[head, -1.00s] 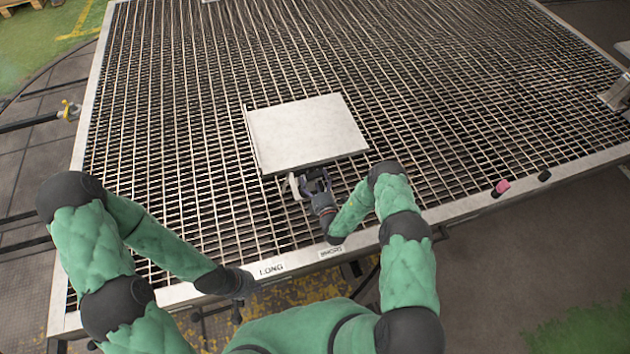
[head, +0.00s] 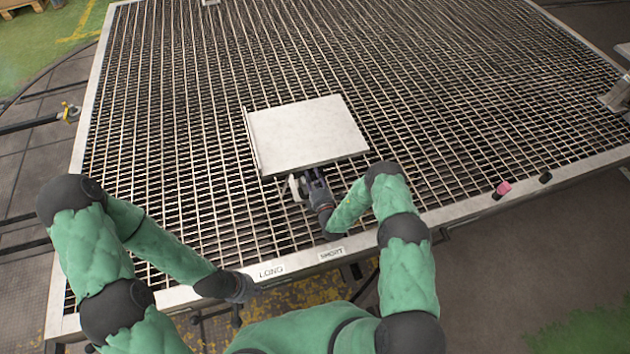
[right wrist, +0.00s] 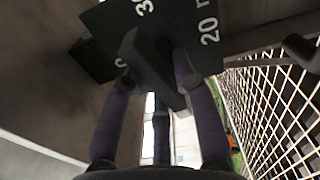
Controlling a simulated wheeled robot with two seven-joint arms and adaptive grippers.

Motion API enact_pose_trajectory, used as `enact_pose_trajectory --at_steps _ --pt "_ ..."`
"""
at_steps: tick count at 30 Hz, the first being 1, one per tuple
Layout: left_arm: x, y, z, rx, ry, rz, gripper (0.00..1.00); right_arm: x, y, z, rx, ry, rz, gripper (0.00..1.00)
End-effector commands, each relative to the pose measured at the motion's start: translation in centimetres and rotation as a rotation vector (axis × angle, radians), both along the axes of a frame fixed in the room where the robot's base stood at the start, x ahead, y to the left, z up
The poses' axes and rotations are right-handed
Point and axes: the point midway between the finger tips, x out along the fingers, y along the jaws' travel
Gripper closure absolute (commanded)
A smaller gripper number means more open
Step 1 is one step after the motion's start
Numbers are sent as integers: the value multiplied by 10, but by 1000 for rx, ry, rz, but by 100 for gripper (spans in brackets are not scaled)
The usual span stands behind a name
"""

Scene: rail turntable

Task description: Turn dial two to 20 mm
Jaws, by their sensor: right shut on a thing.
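The dial is a dark plate (right wrist: 95,45) with a raised dark bar knob (right wrist: 152,68) in the right wrist view. White marks show on the plate: "20 m" cut off at the right, a partly cut-off mark at the top that looks like 30, and one mostly hidden at the left. The knob slants from upper left to lower right, across the space between the fingers. My right gripper (head: 309,186) is shut on the knob, at the near edge of the grey box (head: 305,132) in the head view. My left gripper (head: 240,288) hangs near the front rim; its fingers are unclear.
The box stands on a wide metal grating (head: 210,215). The front rim bears a LONG label (head: 271,271) and a SHORT label (head: 332,254). A pink button (head: 503,188) and a black one (head: 545,177) sit on the rim at right. The grating around the box is clear.

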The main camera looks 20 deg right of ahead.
Motion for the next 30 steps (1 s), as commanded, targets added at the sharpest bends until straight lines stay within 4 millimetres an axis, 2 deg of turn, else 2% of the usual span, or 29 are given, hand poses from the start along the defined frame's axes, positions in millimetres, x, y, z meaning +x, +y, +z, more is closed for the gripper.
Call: enact_pose_trajectory --at_steps 5,8,30 --pt "0 0 0 0 0 0 100 -2 0 -4 -13 8 -3 100" --pt "0 0 1 0 0 0 100 -2 0 -4 -89 8 -3 100" --pt "0 0 10 0 0 0 100 -4 -1 -7 -936 -16 -3 100"
